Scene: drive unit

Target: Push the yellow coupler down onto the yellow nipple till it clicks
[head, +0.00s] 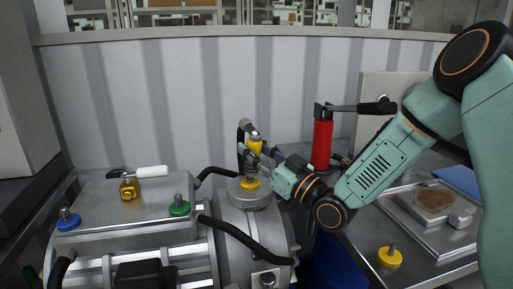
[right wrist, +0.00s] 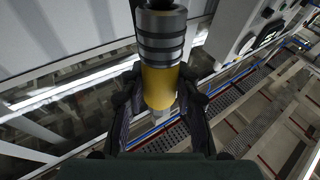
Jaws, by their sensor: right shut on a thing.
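The yellow coupler (head: 255,145) is upright, a yellow sleeve with ridged metal; the right wrist view shows it large between the fingers (right wrist: 159,88). My right gripper (head: 264,160) is shut on it, coming in from the right. The yellow nipple (head: 250,184), with its yellow base, stands on the round grey housing (head: 238,196) of the drive unit, directly below the coupler. Fingers and metal parts overlap there, so I cannot tell whether coupler and nipple touch. My left gripper is not in view.
A green-based nipple (head: 179,207) and a blue-based one (head: 68,220) stand on the drive unit, near a brass padlock (head: 130,187). A red pump-like cylinder (head: 321,142) stands behind my right wrist. A yellow-based piece (head: 390,257) sits on the right bench. Black hoses cross the unit.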

